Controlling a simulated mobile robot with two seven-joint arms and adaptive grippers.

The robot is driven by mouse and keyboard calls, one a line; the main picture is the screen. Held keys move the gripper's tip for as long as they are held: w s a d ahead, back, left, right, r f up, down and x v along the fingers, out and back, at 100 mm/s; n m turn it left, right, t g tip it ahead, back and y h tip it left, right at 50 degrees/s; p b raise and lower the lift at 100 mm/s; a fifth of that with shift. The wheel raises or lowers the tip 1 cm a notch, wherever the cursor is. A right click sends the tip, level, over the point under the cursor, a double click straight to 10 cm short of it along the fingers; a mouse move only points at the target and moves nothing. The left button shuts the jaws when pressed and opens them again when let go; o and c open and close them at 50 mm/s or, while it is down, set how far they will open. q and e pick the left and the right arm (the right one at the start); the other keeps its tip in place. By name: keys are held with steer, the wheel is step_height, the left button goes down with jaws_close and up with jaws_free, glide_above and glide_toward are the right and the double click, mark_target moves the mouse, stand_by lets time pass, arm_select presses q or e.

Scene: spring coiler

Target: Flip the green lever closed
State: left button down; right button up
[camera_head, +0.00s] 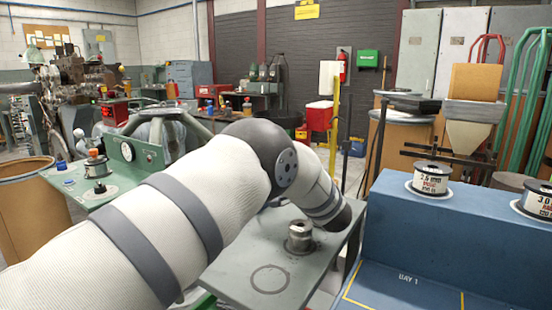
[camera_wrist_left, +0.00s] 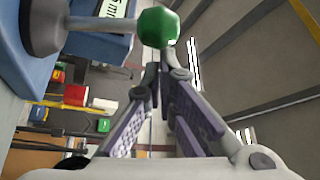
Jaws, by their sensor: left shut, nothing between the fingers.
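The green lever's faceted knob (camera_wrist_left: 158,26) shows near the top middle of the left wrist view. It sits on a grey metal rod (camera_wrist_left: 95,23) that runs left to a thick grey hub (camera_wrist_left: 42,25) against a blue surface. My left gripper (camera_wrist_left: 155,72) is shut and empty. Its fingertips are just below the knob in that picture; I cannot tell whether they touch it. In the head view my left arm crosses the middle, and its gripper and the lever are not visible there.
A grey-green table (camera_head: 235,275) with a metal post (camera_head: 299,238) stands in front. A blue bench (camera_head: 440,240) on the right carries two wire spools (camera_head: 431,178). A green panel (camera_head: 115,185) with a gauge is at left, beside a brown barrel (camera_head: 30,205).

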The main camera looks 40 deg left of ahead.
arm_select(q)
steer(key=shift+s, duration=0.15)
stand_by(0.5)
step_height(320, 180, up, 10)
stand_by(0.4)
stand_by(0.3)
